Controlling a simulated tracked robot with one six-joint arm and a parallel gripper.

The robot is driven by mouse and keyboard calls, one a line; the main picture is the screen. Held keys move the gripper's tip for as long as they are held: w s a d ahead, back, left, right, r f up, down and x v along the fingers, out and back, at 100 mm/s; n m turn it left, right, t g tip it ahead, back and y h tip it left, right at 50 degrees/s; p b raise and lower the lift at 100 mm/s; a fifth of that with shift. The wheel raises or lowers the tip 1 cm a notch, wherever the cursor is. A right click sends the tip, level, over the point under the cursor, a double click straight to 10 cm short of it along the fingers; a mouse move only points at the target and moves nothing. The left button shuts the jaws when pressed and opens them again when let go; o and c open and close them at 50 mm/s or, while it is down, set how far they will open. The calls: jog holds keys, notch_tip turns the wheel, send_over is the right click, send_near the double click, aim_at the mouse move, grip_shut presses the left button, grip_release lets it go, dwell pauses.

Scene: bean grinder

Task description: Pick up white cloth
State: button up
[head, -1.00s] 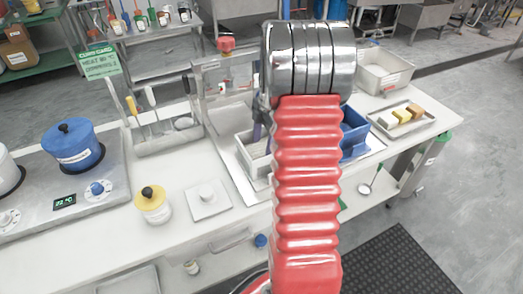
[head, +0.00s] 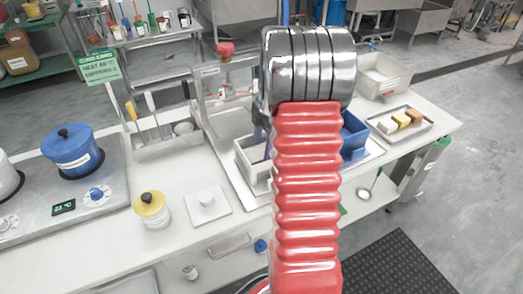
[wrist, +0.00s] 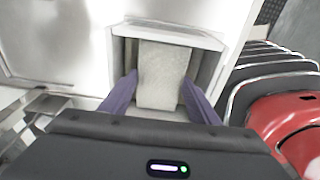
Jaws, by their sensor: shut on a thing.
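The white cloth (wrist: 162,72) shows in the wrist view as a pale, folded, textured slab. It stands between the two purple fingers of my gripper (wrist: 160,88), which is shut on it. In the head view the bin (head: 246,172) sits at the sink area. A purple finger shows there beside my arm, which hides most of the gripper and the cloth.
A blue divided container (head: 353,138) stands right of my arm. Farther right is a tray (head: 384,129) with coloured blocks. A faucet (head: 200,85) rises behind the bin.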

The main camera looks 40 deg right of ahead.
aim_at(263, 151)
notch_tip(263, 151, up, 9)
jog(key=shift+r, duration=0.15)
dwell(0.7)
